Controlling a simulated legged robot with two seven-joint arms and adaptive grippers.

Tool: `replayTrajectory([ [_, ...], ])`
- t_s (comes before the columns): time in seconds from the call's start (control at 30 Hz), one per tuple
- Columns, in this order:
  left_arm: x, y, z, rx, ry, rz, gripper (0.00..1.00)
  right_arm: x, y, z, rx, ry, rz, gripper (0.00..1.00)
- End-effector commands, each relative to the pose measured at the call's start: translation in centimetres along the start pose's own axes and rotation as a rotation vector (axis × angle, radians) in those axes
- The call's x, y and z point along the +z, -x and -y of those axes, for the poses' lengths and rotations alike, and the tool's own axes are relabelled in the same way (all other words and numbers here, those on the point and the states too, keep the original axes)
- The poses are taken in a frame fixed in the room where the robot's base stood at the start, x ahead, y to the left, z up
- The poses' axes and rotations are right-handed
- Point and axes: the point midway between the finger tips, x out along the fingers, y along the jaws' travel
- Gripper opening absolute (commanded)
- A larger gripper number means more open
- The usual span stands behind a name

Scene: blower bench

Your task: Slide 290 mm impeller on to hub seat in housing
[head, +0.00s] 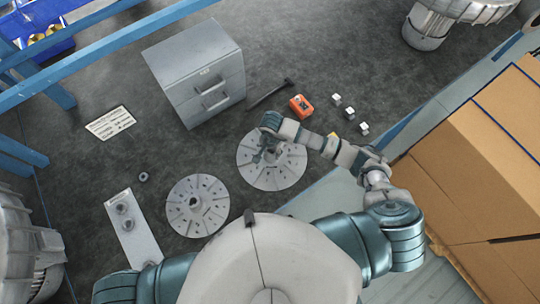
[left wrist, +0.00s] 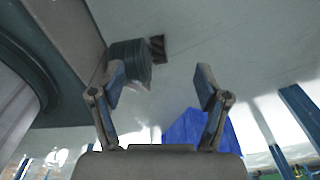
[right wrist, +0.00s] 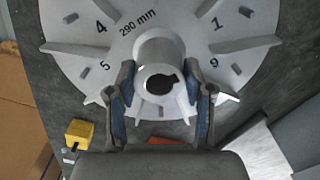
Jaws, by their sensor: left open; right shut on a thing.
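The 290 mm impeller (head: 271,175) is a grey bladed disc lying on the dark bench in the head view. In the right wrist view its face (right wrist: 150,25) shows the mark "290 mm", numbers and a raised central hub (right wrist: 162,50) with a keyed bore. My right gripper (head: 268,146) is shut on this hub, one finger on each side in the right wrist view (right wrist: 160,92). My left gripper (left wrist: 159,85) is open and empty, away from the bench work; the head view does not show it. I cannot tell which part is the housing with the hub seat.
A smaller bladed disc (head: 198,206) lies left of the impeller. A pale plate (head: 133,238) with round parts is farther left. Ribbed grey machines (head: 25,250) (head: 425,30) and cartons (head: 480,160) flank the bench.

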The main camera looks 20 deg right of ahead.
Motion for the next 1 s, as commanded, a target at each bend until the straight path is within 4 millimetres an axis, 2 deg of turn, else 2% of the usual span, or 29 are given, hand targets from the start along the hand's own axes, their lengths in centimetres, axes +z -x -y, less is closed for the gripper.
replayTrajectory([
  [0.37,0.0,1.6,1.4,-0.016,-0.002,0.002,0.75,0.0,2.5,0.0,-0.004,0.001,-0.001,0.15],
  [1.0,-0.4,3.8,1.0,-0.012,0.000,-0.002,0.75,0.0,6.4,0.0,-0.004,0.001,-0.001,0.15],
])
